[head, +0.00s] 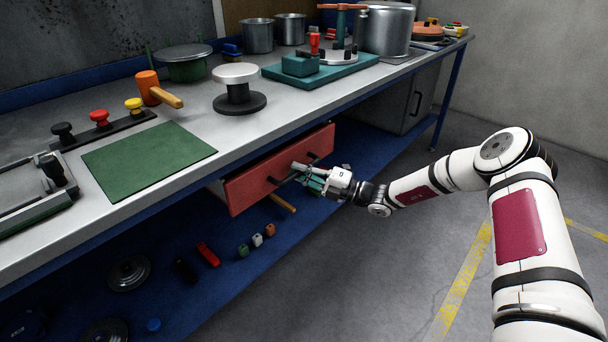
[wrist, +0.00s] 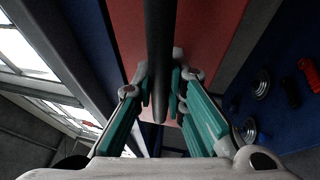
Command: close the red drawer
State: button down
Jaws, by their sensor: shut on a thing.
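The red drawer (head: 250,186) sits under the workbench top and stands partly pulled out, with a strip of its side showing at its left end. Its front also fills the top middle of the wrist view (wrist: 208,40). A dark bar handle (wrist: 160,45) runs across the drawer front. My gripper (head: 301,172) is at the handle, and in the wrist view its green-padded fingers (wrist: 160,88) are shut on the bar, one on each side. In the head view my gripper hides the middle of the handle.
The workbench (head: 205,198) holds a green mat (head: 148,158), an orange mallet (head: 149,86), a round stand (head: 238,92) and several pots. A blue lower shelf (head: 185,300) below the drawer carries small objects. A grey cabinet (head: 405,100) stands to the right. The floor in front looks clear.

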jog(key=c, duration=1.9)
grip_release()
jog(key=shift+w+a, duration=0.15)
jog(key=shift+w, duration=0.05)
jog(key=v, duration=1.2)
